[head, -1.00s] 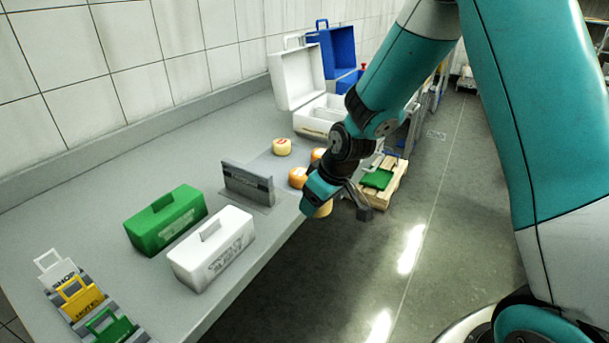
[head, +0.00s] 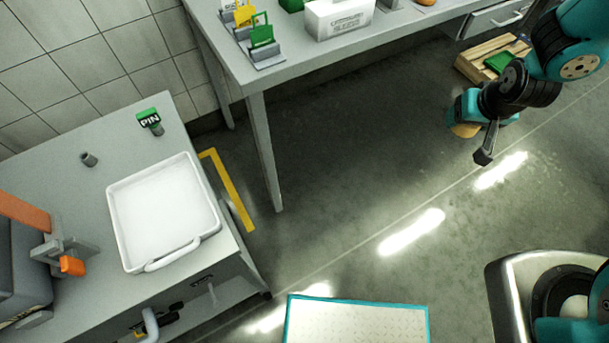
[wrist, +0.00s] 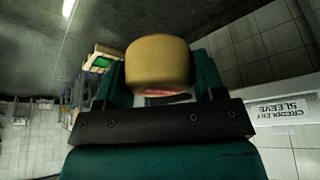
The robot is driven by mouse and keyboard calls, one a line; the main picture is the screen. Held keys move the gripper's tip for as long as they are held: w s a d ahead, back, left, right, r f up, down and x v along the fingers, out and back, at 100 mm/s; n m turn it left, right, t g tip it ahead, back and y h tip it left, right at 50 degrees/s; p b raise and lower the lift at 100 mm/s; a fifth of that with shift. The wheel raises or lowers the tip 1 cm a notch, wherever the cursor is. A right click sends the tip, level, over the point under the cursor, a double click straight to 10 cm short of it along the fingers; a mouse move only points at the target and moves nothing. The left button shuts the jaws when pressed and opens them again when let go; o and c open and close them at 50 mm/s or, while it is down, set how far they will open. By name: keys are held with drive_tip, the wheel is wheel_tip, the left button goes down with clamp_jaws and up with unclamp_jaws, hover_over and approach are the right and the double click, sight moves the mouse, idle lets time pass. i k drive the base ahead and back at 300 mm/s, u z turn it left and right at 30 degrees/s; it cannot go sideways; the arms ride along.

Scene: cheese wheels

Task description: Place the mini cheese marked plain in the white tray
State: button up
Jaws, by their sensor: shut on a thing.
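My gripper (head: 465,116) is shut on a yellow-orange mini cheese (head: 465,131), held in the air over open floor at the right of the head view. The held cheese also fills the upper middle of the wrist view (wrist: 158,62). A reddish mark shows on its lower edge, but I cannot read it. The white tray (head: 165,212) lies empty on the grey bench at the left of the head view, well apart from my gripper.
A green "PIN" sign (head: 149,121) stands behind the tray, and an orange-handled device (head: 70,263) is left of it. A longer table (head: 262,76) with a white box (head: 338,18) is at the back. A wooden pallet (head: 482,62) is at the upper right. Floor between is clear.

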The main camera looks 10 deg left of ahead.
sight(164, 212)
drive_tip(key=k, duration=0.15)
drive_tip(key=z, duration=1.5)
drive_tip(key=i, duration=2.05)
drive_tip(key=u, duration=4.45)
drive_tip(key=i, duration=1)
drive_tip(key=u, duration=0.05)
